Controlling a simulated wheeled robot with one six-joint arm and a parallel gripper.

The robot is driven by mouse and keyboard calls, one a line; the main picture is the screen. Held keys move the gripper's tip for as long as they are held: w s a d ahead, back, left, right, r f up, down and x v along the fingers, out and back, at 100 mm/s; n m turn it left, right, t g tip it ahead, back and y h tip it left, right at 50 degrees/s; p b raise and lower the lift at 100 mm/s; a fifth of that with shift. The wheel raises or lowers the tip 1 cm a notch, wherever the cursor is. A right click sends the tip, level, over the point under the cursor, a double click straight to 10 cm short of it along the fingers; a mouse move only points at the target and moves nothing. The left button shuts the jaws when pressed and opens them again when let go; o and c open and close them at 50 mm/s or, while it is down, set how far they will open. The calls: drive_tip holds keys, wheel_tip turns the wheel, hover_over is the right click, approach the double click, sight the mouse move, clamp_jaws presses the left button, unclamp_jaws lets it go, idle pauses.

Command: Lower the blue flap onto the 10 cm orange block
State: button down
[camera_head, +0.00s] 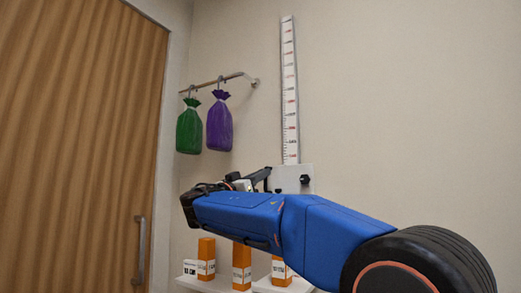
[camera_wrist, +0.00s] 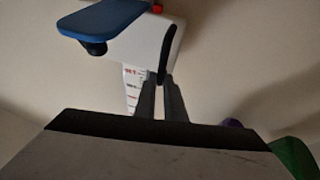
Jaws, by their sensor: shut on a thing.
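My gripper (camera_head: 262,178) is at the far end of my blue arm, beside a white plate (camera_head: 290,178) with a black knob. In the wrist view its dark fingers (camera_wrist: 161,98) are close together at a dark piece (camera_wrist: 167,52) on the white panel's edge. They are shut on that piece; I cannot tell whether it belongs to the flap. A blue piece (camera_wrist: 100,18), apparently the blue flap, juts from the panel. My arm hides it in the head view. Three orange blocks, left (camera_head: 207,256), middle (camera_head: 242,265) and right (camera_head: 280,270), stand upright below; their labels are unreadable.
White ledges (camera_head: 222,284) carry the blocks, with a small white card (camera_head: 190,268) at left. A ruler (camera_head: 289,90) runs up the wall above the plate. A green bag (camera_head: 188,130) and a purple bag (camera_head: 219,126) hang from a rail. A wooden door (camera_head: 75,150) stands left.

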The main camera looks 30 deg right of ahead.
wheel_tip(320, 180, down, 16)
drive_tip(key=shift+r, duration=0.1)
drive_tip(key=c, duration=1.8)
unclamp_jaws()
drive_tip(key=shift+c, duration=0.2)
drive_tip(key=shift+a, duration=0.15)
drive_tip(key=v, duration=1.7)
drive_tip(key=shift+s, duration=0.15)
